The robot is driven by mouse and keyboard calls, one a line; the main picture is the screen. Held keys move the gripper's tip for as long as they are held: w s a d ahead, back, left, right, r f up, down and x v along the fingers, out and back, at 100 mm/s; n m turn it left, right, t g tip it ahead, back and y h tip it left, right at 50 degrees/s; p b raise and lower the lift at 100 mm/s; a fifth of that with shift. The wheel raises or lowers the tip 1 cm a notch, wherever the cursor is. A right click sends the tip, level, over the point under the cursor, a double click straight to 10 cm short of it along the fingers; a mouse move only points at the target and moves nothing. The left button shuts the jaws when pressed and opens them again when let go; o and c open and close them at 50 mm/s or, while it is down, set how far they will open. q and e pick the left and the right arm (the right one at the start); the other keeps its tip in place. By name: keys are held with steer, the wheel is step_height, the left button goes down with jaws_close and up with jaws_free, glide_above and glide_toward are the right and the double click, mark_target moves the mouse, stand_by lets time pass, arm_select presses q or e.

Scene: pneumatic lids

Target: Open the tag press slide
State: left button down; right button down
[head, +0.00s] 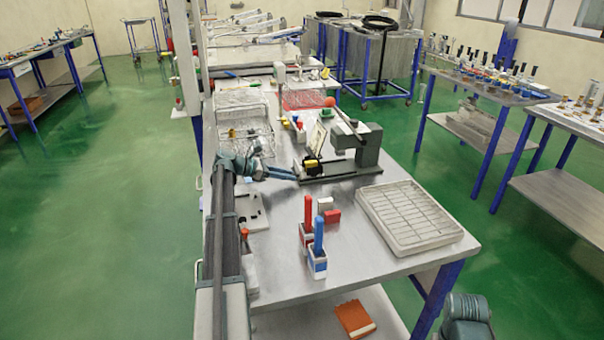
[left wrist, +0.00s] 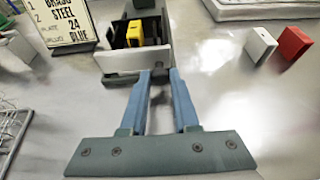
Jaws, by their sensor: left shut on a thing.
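The tag press (head: 366,148) is a grey machine with a long lever ending in an orange knob, standing on the bench. Its slide (left wrist: 122,62) is a grey tray low on the front, holding black and yellow pieces (left wrist: 143,33). The yellow piece (head: 312,165) also shows in the head view. My left gripper (head: 293,174) reaches in from the left at the slide's front end. In the left wrist view its blue fingers (left wrist: 160,76) are shut on the slide's handle, which they mostly hide.
A sign with writing (left wrist: 60,20) stands beside the press. A red block (head: 332,216) and a white block (head: 325,203) lie in front. Blue and red tools stand in holders (head: 317,262) nearer. A ribbed tray (head: 408,216) lies right; a wire rack (head: 245,132) stands behind left.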

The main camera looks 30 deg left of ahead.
arm_select(q)
steer(key=shift+s+a, duration=0.2)
steer(key=c, duration=0.7)
jaws_free()
steer(key=shift+o, duration=0.2)
steer(key=p+v, duration=0.5)
steer(key=v, duration=0.7)
steer(key=shift+s+a+r, duration=0.2)
steer(key=shift+r, duration=0.05)
steer(key=shift+s+a+r, duration=0.1)
steer(key=shift+s+a, duration=0.25)
steer(key=shift+s, duration=0.1)
